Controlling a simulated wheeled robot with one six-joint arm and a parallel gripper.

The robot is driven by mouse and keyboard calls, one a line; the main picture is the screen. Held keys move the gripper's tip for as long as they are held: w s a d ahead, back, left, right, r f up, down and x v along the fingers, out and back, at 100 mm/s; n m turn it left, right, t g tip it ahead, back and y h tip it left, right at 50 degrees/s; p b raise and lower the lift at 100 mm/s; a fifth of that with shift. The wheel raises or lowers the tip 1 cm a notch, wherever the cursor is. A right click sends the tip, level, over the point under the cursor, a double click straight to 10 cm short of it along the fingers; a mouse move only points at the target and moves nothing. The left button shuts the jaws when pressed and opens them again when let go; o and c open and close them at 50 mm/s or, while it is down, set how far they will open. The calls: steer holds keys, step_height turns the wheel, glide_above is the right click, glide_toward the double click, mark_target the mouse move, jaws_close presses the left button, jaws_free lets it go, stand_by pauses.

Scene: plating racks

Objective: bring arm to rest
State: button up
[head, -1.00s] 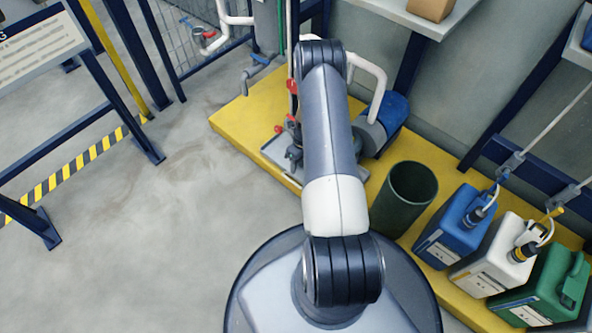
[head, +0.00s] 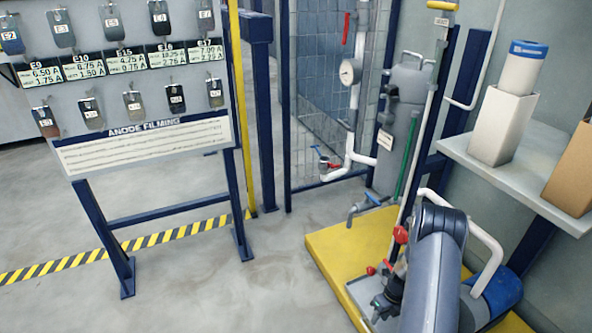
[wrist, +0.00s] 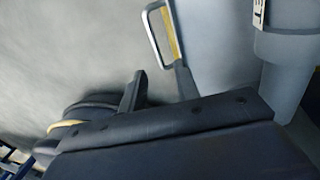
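My arm (head: 436,275) stands at the lower right of the head view, its elbow bent beside the yellow platform. It hides much of what lies behind it, and I cannot clearly make out my gripper there. In the wrist view my gripper (wrist: 134,94) shows as dark parts with one short upright piece. Its two fingertips cannot be told apart, so I cannot see whether it is open or shut. No held object shows. A pale and yellow loop handle (wrist: 161,35) and a grey labelled cylinder (wrist: 287,55) lie beyond it.
A yellow platform (head: 335,245) lies beside my arm, with red-handled valves (head: 400,235) close by. A wall shelf (head: 515,165) holds a white box (head: 500,125) and a brown box. A tag board (head: 150,140) stands left. Grey floor (head: 190,275) between is clear.

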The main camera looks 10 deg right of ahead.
mark_target(369, 331)
steer(key=b+x, duration=0.2)
steer(key=x, duration=0.5)
steer(key=shift+s+a, duration=0.15)
steer(key=shift+a, duration=0.5)
steer(key=shift+s+a+p, duration=0.1)
steer(key=shift+a+p, duration=0.2)
